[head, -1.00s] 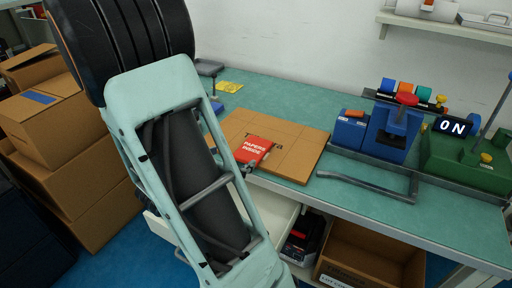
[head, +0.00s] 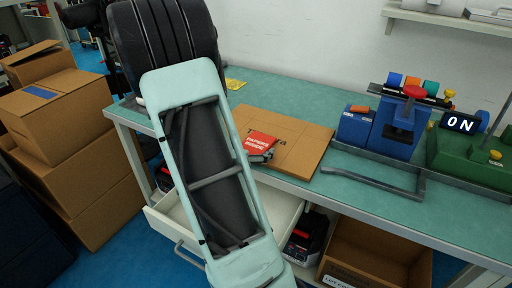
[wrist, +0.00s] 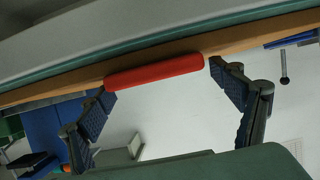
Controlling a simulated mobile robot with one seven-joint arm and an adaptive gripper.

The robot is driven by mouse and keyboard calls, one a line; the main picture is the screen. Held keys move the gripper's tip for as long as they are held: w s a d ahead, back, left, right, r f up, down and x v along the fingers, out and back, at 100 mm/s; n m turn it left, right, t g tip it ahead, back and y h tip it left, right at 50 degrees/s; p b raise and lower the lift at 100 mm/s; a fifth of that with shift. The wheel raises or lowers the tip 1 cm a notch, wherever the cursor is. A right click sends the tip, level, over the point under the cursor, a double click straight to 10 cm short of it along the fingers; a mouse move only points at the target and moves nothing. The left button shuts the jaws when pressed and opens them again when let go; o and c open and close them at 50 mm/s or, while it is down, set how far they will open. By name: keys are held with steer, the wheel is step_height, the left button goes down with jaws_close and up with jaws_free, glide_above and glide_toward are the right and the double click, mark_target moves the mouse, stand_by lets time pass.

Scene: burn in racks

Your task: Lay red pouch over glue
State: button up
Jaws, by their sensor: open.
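The red pouch (head: 260,141), marked as having papers inside, lies at the front left part of a flat cardboard box (head: 305,150) on the bench. In the wrist view the pouch (wrist: 155,72) shows edge-on as a red strip along the cardboard. My gripper (wrist: 160,82) is open, with its fingers apart near the two ends of that strip. I cannot tell whether they touch it. In the head view a grey fingertip shows at the pouch's front edge, and my arm hides the rest. I cannot make out any glue; dark lettering on the box is partly covered by the pouch.
A blue device (head: 398,124) with a red knob and a green device (head: 470,155) stand at the right. A grey bent bar (head: 375,183) lies before them. An open drawer (head: 285,212) is below the bench front. Stacked cartons (head: 75,130) stand at left.

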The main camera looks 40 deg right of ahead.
steer(key=shift+c, duration=0.3)
steer(key=c, duration=1.3)
steer(key=shift+r, duration=0.15)
